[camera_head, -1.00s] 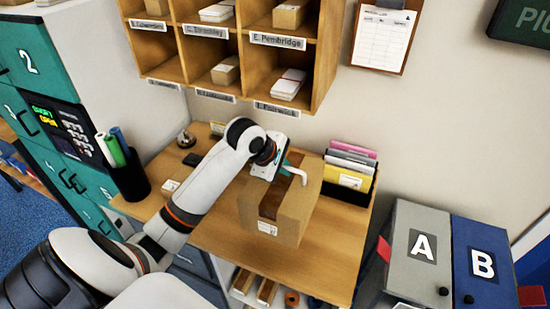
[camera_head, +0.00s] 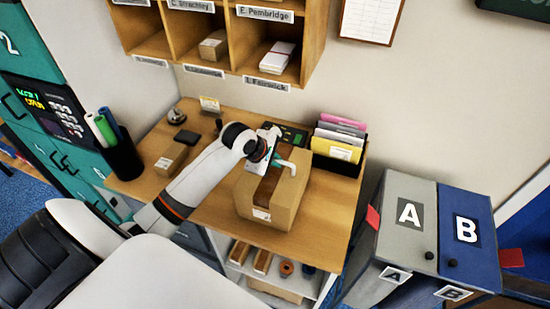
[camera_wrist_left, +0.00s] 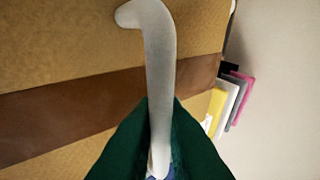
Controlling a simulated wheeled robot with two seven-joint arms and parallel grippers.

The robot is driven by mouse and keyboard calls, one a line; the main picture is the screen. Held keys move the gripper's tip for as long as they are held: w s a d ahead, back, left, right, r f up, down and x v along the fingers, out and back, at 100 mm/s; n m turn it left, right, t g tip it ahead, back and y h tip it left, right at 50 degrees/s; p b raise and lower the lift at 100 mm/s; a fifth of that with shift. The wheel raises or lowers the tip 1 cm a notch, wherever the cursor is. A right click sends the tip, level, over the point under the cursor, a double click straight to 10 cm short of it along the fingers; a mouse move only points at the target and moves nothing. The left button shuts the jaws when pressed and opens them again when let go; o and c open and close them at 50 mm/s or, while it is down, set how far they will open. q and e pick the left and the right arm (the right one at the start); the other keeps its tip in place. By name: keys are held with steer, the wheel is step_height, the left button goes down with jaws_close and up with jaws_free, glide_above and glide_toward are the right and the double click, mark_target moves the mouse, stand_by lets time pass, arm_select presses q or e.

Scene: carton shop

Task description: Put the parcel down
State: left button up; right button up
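The parcel (camera_head: 283,205) is a brown carton with a darker tape band across its top and a white label on its front. It is upright over the front part of the wooden desk (camera_head: 325,215); whether its underside touches the desk cannot be told. My left gripper (camera_head: 275,158) is at its top. In the left wrist view, the green fingers (camera_wrist_left: 160,135) are closed on a pale curved handle (camera_wrist_left: 160,50) above the parcel's taped top (camera_wrist_left: 60,110). My right gripper is out of view.
A file holder with coloured folders (camera_head: 340,145) stands just right of the parcel. A small carton (camera_head: 171,160) and a pen cup (camera_head: 122,158) are at the desk's left. Pigeonholes (camera_head: 225,40) hang above. Bins A (camera_head: 408,222) and B (camera_head: 466,235) stand right.

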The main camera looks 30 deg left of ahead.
arm_select(q)
steer(key=o, duration=0.4)
steer(key=shift+o, duration=0.2)
steer(key=shift+s, duration=0.1)
steer(key=shift+r, duration=0.1)
steer(key=b+v, duration=0.2)
steer(key=v, duration=1)
steer(key=shift+b, duration=0.4)
